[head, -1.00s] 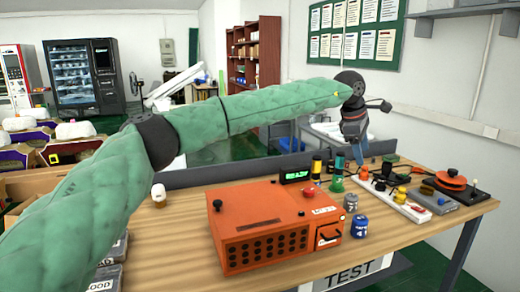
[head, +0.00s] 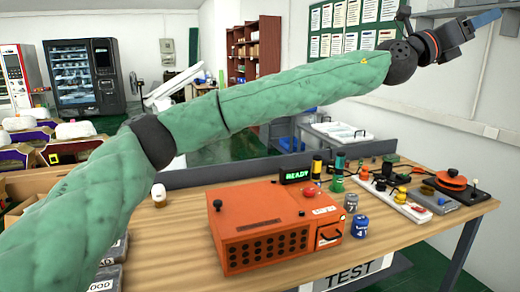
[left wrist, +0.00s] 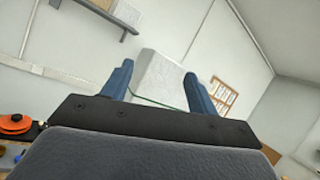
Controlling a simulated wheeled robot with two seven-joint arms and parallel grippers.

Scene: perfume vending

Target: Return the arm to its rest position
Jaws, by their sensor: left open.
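My left arm reaches across the head view from the left in a green quilted sleeve. My left gripper (head: 487,18) is raised high at the upper right, well above the workbench (head: 170,225) and in front of the white wall. In the left wrist view the two blue fingers (left wrist: 158,90) stand apart with nothing held between them. A pale block-like shape shows behind the fingers there, and I cannot tell what it is. My right gripper is in neither view.
An orange machine (head: 270,230) with a lit READY display (head: 294,175) stands on the bench. Small bottles, a white power strip (head: 400,203) and an orange-topped device (head: 451,181) stand to its right. A wall shelf (head: 470,10) is close to the gripper.

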